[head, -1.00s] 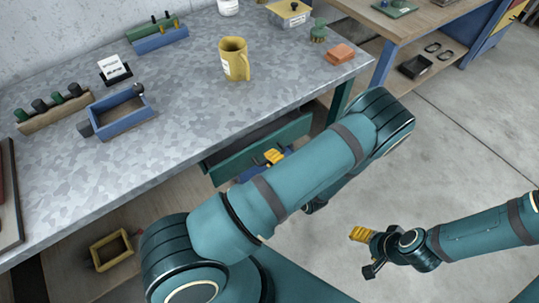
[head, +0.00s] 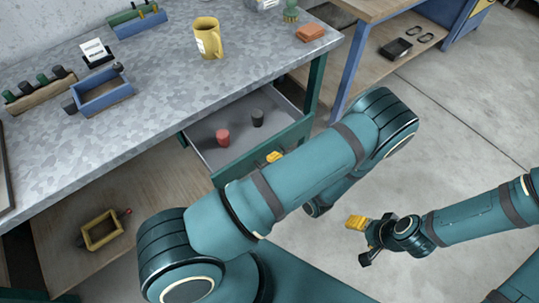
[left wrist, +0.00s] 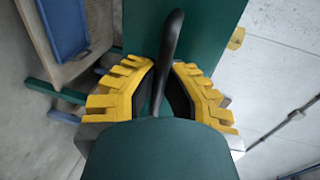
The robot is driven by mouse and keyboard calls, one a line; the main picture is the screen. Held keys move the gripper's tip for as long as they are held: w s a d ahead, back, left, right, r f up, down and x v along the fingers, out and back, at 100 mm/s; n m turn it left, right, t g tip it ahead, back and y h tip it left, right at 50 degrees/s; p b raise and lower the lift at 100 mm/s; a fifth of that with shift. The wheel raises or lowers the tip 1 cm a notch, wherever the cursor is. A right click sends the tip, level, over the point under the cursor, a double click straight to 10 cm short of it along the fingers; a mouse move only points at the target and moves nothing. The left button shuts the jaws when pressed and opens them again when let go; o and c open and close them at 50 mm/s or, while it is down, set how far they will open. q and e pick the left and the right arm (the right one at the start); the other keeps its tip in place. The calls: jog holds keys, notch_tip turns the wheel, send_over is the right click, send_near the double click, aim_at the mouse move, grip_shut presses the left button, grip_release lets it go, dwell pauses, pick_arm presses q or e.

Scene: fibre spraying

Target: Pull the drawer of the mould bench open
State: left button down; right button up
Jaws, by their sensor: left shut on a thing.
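The mould bench (head: 150,95) has a grey speckled top. Its drawer (head: 235,167), with a green front, is pulled out below the top's front edge. The grey inside shows a red cylinder (head: 223,137) and a black cylinder (head: 258,118). My left gripper (head: 274,157) is at the drawer front, partly hidden by my own arm. In the left wrist view its yellow fingers (left wrist: 163,85) are closed around the dark handle (left wrist: 172,35), against the green front. My right gripper (head: 360,238) hangs empty over the floor; its finger opening is unclear.
On the bench top are a yellow mug (head: 208,40), a blue open box (head: 102,93), a rack of dark pegs (head: 38,93) and an orange block (head: 310,32). A yellow frame (head: 102,230) lies on the lower shelf.

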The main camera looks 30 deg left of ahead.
pick_arm(q)
jog(key=shift+f+v, duration=0.25)
jog(key=shift+v, duration=1)
jog(key=shift+f+v, duration=0.25)
jog(key=shift+v, duration=1)
jog(key=shift+d, duration=0.1)
jog(key=c, duration=1)
grip_release()
notch_tip(320, 180, up, 10)
jog(key=shift+r, duration=0.1)
jog(key=shift+s, duration=0.1)
